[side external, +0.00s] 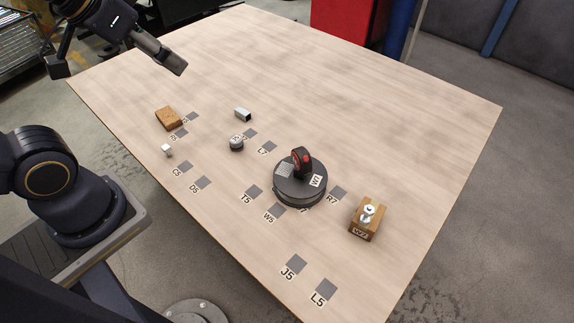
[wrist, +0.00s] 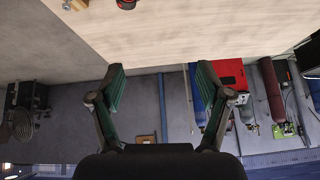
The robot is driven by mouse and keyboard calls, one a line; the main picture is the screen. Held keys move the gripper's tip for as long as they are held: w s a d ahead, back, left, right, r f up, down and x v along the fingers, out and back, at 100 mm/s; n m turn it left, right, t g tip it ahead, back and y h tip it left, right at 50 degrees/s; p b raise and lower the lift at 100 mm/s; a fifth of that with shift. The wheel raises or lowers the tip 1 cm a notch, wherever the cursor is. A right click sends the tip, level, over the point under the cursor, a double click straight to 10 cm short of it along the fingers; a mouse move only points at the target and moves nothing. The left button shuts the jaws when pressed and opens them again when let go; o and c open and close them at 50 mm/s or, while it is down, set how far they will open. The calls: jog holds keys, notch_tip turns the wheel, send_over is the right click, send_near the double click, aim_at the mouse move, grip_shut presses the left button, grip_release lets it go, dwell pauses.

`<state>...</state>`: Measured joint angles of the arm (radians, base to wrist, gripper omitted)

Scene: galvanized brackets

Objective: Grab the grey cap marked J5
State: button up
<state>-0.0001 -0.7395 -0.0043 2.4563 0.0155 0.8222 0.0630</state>
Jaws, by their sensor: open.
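A dark grey square (side external: 296,265) lies flat on the table near its front edge, with the label J5 beside it. I see no cap standing on that square. A small round grey cap-like piece (side external: 236,142) stands left of the table's middle; any mark on it is too small to read. My gripper (side external: 174,64) is high over the far left part of the table, well away from both. In the wrist view my gripper (wrist: 161,72) is open and empty, its two fingers spread wide. Neither the J5 square nor the round grey piece shows there.
A black disc marked W7 (side external: 288,190) with a red and black piece stands mid-table. A wooden block with a metal bolt (side external: 368,228) is right of it. A brown block (side external: 168,118), white piece (side external: 167,150) and metal tube (side external: 243,114) lie left. The table's far half is clear.

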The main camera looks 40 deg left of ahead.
jog(key=w+a+r, duration=0.1)
jog(key=w, duration=0.6)
jog(key=g, duration=0.6)
send_over(235, 139)
jog(key=s, duration=0.2)
notch_tip(235, 139, down, 32)
jog(key=r, duration=0.1)
jog(key=shift+n, duration=0.4)
jog(key=f, duration=0.3)
jog(key=w+f, duration=0.1)
jog(key=f, duration=0.6)
jog(key=shift+w+d+f, duration=0.15)
jog(key=shift+d+f, duration=0.05)
jog(key=shift+w+a+f, duration=0.1)
jog(key=shift+w+f, duration=0.15)
jog(key=shift+f, duration=1.2)
jog(key=shift+w+a+f, duration=0.1)
jog(key=shift+w+f, duration=0.1)
jog(key=shift+f, duration=1.25)
jog(key=c, duration=1.3)
